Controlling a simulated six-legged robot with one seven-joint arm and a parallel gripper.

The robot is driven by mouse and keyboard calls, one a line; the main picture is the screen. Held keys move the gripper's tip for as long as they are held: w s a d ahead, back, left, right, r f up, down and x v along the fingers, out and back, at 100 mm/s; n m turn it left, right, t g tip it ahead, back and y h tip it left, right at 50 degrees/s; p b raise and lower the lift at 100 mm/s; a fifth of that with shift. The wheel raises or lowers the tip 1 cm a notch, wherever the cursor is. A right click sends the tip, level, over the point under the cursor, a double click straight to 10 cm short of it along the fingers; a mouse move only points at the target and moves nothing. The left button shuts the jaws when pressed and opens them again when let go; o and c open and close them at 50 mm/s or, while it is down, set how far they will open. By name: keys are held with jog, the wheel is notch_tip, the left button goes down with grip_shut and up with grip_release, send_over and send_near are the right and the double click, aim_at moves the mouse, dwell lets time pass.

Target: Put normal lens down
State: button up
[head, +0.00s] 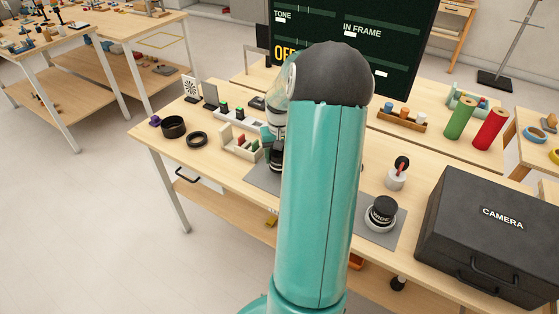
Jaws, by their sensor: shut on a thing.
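My gripper (273,143) is mostly hidden behind my teal arm, and its fingertips are hard to make out. It is shut on a dark lens (276,160), taken to be the normal lens, which shows only in part at the arm's left edge. The lens is over or on a grey mat (262,180); I cannot tell whether it touches the mat. A second black lens (382,209) with lettering stands upright in a pale ring on another grey mat (389,238), right of my arm.
A black CAMERA case (490,235) fills the table's right end. A white pot (397,178) with a red-and-black top stands near the second lens. A tray of small blocks (240,143), a black ring (197,139) and a dark cup-like ring (173,127) are at left.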

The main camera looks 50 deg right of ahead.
jog(key=shift+f, duration=1.2)
jog(key=shift+a, duration=0.1)
jog(key=shift+f, duration=0.15)
jog(key=o, duration=1.2)
